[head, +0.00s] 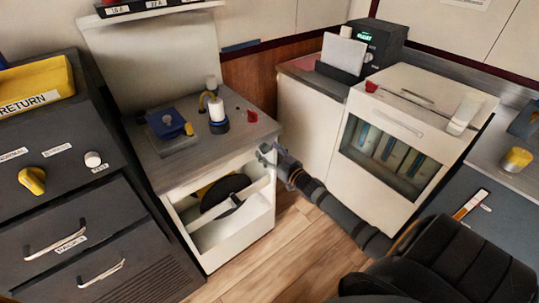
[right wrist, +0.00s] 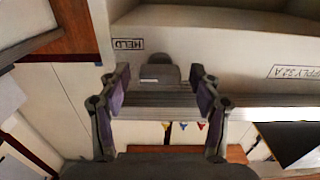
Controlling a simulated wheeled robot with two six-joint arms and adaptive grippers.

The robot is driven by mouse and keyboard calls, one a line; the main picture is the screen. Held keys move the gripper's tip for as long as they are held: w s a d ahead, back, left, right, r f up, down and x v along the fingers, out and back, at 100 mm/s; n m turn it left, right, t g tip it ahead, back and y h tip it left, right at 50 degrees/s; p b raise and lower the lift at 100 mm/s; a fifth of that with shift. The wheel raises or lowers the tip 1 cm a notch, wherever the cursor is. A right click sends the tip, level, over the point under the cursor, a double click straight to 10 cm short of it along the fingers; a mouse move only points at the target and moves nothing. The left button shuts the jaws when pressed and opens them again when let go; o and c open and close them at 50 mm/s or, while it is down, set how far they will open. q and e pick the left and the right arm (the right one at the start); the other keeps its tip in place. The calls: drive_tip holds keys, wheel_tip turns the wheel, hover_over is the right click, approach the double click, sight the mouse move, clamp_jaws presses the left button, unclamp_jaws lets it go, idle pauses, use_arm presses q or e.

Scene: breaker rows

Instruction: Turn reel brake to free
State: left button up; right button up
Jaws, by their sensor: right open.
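A black reel (head: 222,192) with a yellow part sits inside an open white cabinet below the grey counter. My right gripper (head: 264,153) is at the cabinet's upper right edge, its arm coming from the lower right. In the right wrist view the right gripper (right wrist: 158,88) is open, with its fingers apart. A dark grey rounded knob (right wrist: 157,72) with a light mark shows between and beyond the fingers, apart from them as far as I can tell. A label reading HELD (right wrist: 128,44), upside down, is beside it. I see no label reading free. My left gripper is out of view.
A dark drawer unit (head: 75,235) with a yellow knob (head: 33,180) stands at the left. A white cabinet (head: 415,120) with a glass-fronted opening stands at the right. Wooden floor (head: 285,240) is clear between.

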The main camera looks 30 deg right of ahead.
drive_tip(key=c, duration=1.1)
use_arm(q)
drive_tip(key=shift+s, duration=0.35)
use_arm(e)
drive_tip(key=shift+c, duration=0.2)
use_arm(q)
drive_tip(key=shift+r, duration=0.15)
use_arm(e)
drive_tip(key=shift+n, duration=0.3)
drive_tip(key=n+p, duration=0.1)
drive_tip(key=n, duration=0.1)
drive_tip(key=shift+n+p, duration=0.35)
drive_tip(key=shift+n, duration=0.05)
drive_tip(key=n+p, duration=0.1)
drive_tip(key=n, duration=0.3)
drive_tip(key=shift+n, duration=0.3)
use_arm(q)
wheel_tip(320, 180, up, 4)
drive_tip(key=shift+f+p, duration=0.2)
drive_tip(key=shift+p, duration=0.4)
use_arm(e)
drive_tip(key=n, duration=1)
drive_tip(key=shift+f, duration=0.1)
